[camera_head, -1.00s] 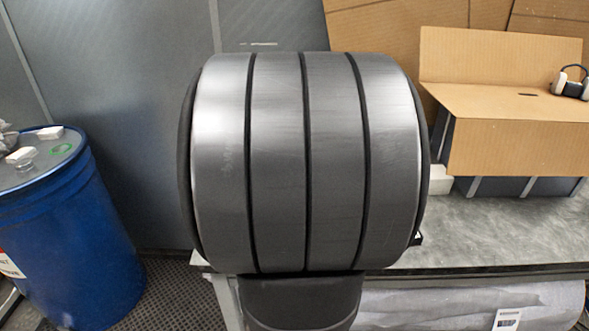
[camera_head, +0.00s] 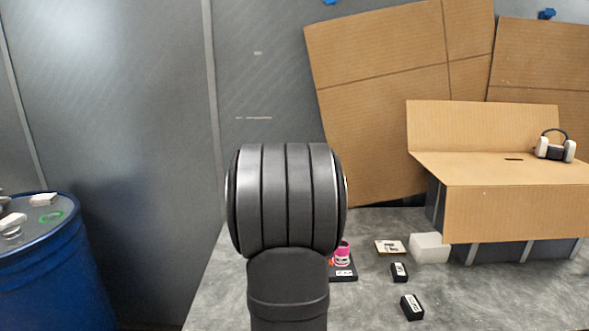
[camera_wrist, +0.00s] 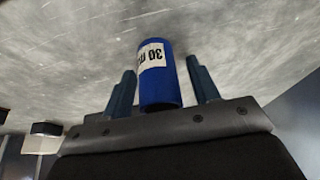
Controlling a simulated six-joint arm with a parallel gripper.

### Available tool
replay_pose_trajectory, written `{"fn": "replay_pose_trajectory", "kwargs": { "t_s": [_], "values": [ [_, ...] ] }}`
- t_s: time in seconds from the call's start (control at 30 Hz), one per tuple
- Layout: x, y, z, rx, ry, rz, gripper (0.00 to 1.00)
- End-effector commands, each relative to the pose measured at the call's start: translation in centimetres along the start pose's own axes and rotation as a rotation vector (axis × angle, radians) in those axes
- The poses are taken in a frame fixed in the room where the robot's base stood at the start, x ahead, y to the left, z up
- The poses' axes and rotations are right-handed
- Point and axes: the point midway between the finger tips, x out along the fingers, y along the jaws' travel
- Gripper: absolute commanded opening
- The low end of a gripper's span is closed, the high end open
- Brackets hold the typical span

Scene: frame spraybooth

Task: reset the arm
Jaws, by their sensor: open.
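My gripper (camera_wrist: 160,65) is open in the wrist view, with one blue-grey finger on each side of a blue cylinder (camera_wrist: 160,93). The cylinder has a white label with dark print, "30" readable, and stands out against the grey tabletop. Gaps show between it and both fingers; whether it is between the fingers or beyond them I cannot tell. In the head view my dark arm stands in the middle and hides my gripper and the cylinder.
A blue drum (camera_head: 50,275) stands left. Cardboard sheets (camera_head: 385,120) lean behind.

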Motion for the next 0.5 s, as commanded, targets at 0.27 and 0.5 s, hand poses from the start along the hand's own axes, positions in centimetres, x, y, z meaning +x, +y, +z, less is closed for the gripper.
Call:
{"fn": "replay_pose_trajectory", "kwargs": {
  "t_s": [0.27,0.5],
  "values": [
    [0.23,0.01,0.01,0.0,0.001,0.0,0.55],
    [0.14,0.0,0.0,0.0,0.001,0.0,0.55]
  ]
}}
